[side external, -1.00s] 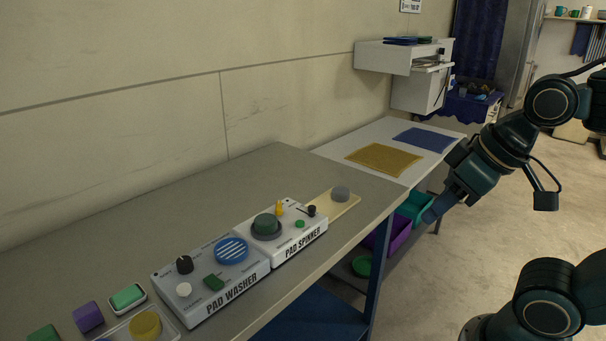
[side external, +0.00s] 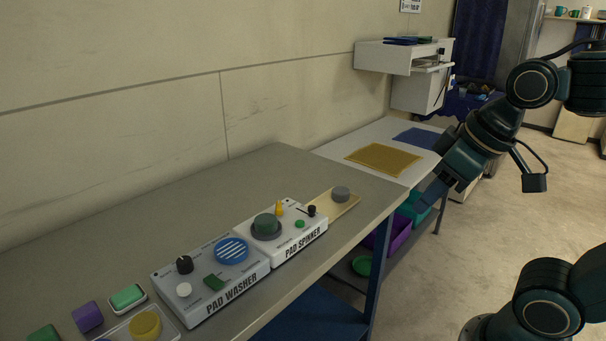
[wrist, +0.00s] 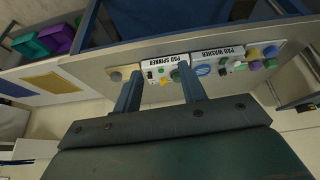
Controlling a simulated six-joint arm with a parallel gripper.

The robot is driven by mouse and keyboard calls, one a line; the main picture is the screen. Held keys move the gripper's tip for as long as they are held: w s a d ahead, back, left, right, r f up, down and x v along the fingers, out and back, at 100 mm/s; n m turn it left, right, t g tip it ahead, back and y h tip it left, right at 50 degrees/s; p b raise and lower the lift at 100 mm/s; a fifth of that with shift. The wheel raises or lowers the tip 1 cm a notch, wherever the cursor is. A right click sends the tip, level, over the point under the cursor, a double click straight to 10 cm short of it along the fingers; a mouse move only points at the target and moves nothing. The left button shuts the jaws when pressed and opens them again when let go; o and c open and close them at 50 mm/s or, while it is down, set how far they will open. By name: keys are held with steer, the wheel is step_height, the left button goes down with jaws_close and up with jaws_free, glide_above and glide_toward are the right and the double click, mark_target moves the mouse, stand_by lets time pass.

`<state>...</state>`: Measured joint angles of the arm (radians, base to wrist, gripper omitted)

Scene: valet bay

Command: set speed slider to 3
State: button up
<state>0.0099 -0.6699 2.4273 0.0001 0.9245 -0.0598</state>
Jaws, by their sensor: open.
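The white PAD SPINNER box (side external: 292,242) stands on the grey workbench, and the wrist view shows it beyond my fingers (wrist: 167,57). It has a black slider knob (side external: 311,210) at its right end; its scale marks are too small to read. My gripper (side external: 432,192) is open and empty, right of the bench and well apart from the spinner. Its two fingers (wrist: 158,82) frame part of the box in the wrist view.
The PAD WASHER box (side external: 196,305) adjoins the spinner on the left. Yellow (side external: 384,159) and blue cloths lie on the white table. Purple and teal bins (side external: 400,238) sit below. The rear bench top is clear.

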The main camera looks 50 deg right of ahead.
steer(key=w+d+r+n+g, duration=0.1)
steer(key=w+r+n, duration=0.15)
steer(key=w, duration=0.55)
steer(key=n+g, duration=0.4)
steer(key=n, duration=0.2)
glide_above(312, 207)
step_height(312, 207, down, 8)
steer(key=shift+f, duration=0.1)
step_height(312, 207, down, 14)
steer(key=shift+r, duration=0.25)
jaws_close()
